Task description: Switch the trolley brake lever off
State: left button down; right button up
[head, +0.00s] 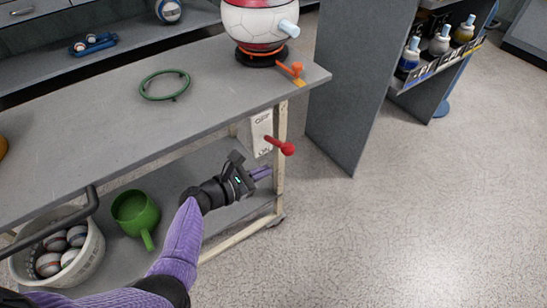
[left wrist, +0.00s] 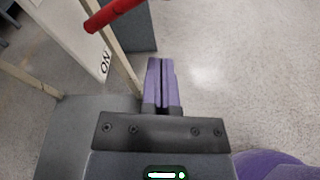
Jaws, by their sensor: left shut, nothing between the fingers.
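The brake lever is a red rod with a round red knob (head: 287,149) on the trolley's right end. It sticks out from a pale plate (head: 262,128) marked OFF at the top and ON at the bottom. The lever slants slightly down; I cannot tell its exact setting. In the left wrist view the red lever (left wrist: 113,15) crosses the top left, above the ON mark. My left gripper (head: 262,173), with purple fingers, is shut and empty, just below the lever and apart from it. Its closed fingers (left wrist: 161,82) also show in the left wrist view. My right gripper is out of view.
The trolley's top (head: 110,105) holds a green ring (head: 165,85) and a white-and-red ball device (head: 262,22). Its lower shelf holds a green cup (head: 135,213) and a basket (head: 88,262) of balls. A grey panel (head: 350,85) stands behind right. Floor at right is clear.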

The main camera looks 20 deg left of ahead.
pick_arm(q)
jog(key=shift+p+v, duration=0.6)
jog(key=shift+v, duration=1.6)
jog(key=shift+f, duration=0.1)
